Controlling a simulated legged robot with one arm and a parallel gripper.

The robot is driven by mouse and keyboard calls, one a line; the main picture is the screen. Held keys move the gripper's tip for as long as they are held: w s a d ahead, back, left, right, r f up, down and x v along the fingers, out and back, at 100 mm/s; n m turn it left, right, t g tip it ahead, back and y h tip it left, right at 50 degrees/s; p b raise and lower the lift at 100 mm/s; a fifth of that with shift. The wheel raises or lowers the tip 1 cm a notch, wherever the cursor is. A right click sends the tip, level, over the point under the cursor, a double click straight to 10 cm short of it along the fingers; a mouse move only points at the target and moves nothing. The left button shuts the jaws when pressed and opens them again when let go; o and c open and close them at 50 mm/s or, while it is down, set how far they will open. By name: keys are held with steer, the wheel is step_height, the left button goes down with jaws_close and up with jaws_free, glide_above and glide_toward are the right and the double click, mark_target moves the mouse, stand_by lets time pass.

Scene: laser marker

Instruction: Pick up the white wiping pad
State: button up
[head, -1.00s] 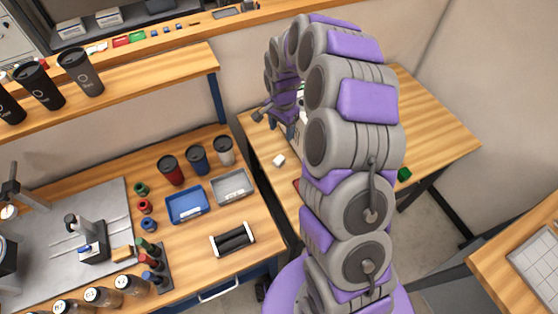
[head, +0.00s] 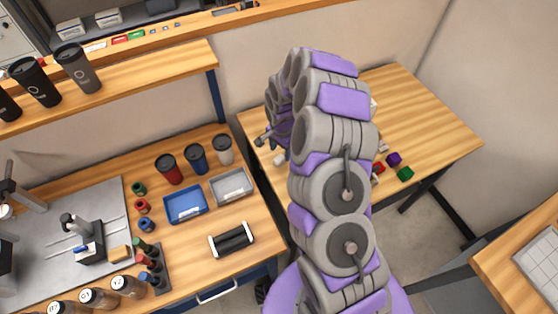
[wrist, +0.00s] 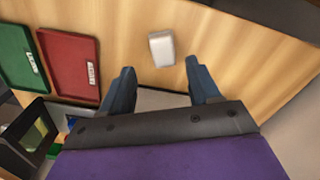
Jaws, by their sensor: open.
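The white wiping pad (wrist: 162,48) lies on a wooden table in the wrist view, just beyond my fingertips and between their lines. It also shows in the head view (head: 279,160) as a small white block near the left edge of the right-hand table, partly beside my arm. My gripper (wrist: 160,78) is open and empty, with its two dark fingers apart and the pad not touching them. In the head view my gripper (head: 264,138) is small and partly hidden by my arm, close to the pad.
A red tray (wrist: 72,62) and a green tray (wrist: 20,58) lie left of the pad. A black box-like holder (wrist: 28,135) stands at lower left. Table around the pad's right side is bare. Small coloured blocks (head: 393,160) lie right of my arm.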

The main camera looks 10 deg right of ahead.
mark_target(279, 158)
steer(key=f, duration=0.3)
steer(key=f+b, duration=0.1)
steer(key=f, duration=0.1)
steer(key=shift+w+a, duration=0.15)
steer(key=shift+a, duration=0.2)
steer(key=shift+r, duration=0.1)
jaws_close()
steer(key=shift+r, duration=0.45)
steer(key=r, duration=0.1)
steer(key=r+p, duration=0.1)
steer(key=r, duration=0.1)
steer(key=shift+s, duration=0.3)
steer(key=s, duration=0.5)
steer(key=s+p, duration=0.1)
steer(key=s, duration=0.4)
steer(key=s+r, duration=0.1)
steer(key=s, duration=0.4)
steer(key=shift+s+a+p, duration=0.1)
steer(key=shift+s+p, duration=0.2)
